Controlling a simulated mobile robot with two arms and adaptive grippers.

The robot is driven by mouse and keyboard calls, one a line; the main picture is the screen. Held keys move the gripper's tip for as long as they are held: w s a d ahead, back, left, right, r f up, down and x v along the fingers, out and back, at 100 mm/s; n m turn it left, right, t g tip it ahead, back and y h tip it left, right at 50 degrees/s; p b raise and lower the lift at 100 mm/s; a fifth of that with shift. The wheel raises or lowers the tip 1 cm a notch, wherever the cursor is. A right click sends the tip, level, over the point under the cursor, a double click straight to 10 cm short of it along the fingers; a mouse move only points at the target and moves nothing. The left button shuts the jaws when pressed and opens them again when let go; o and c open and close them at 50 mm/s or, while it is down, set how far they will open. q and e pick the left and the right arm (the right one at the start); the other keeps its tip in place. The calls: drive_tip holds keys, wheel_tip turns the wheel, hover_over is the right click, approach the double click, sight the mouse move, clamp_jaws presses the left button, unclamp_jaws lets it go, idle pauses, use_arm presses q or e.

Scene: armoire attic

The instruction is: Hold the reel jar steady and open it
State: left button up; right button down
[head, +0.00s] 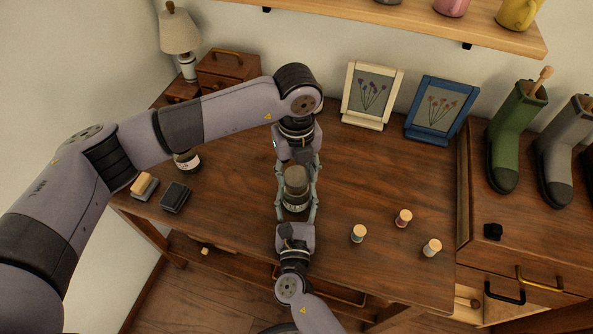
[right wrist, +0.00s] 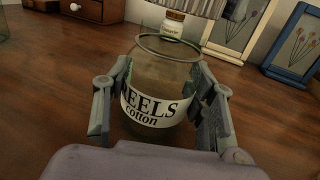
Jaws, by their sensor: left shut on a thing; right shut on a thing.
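The glass reel jar (right wrist: 160,75) stands on the desk, with a white label reading "EELS cotton" in the right wrist view. Its rim is bare there, with no lid on it. In the head view its label (head: 295,207) shows below the brown-grey lid (head: 296,178). My left gripper (head: 297,172) comes from the back and is shut on the lid, above the jar. My right gripper (head: 296,210) comes from the front and is shut on the jar body; its fingers flank the glass in the right wrist view (right wrist: 165,105).
Several small thread reels, one of them a pinkish reel (head: 404,218), stand right of the jar. A cream frame (head: 372,95) and a blue frame (head: 440,108) stand behind. A brush (head: 144,186) and a dark block (head: 174,197) lie left. The desk right of the jar is mostly clear.

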sight(297, 176)
use_arm(q)
drive_tip(key=shift+r, duration=2.05)
use_arm(e)
drive_tip(key=c, duration=0.6)
unclamp_jaws()
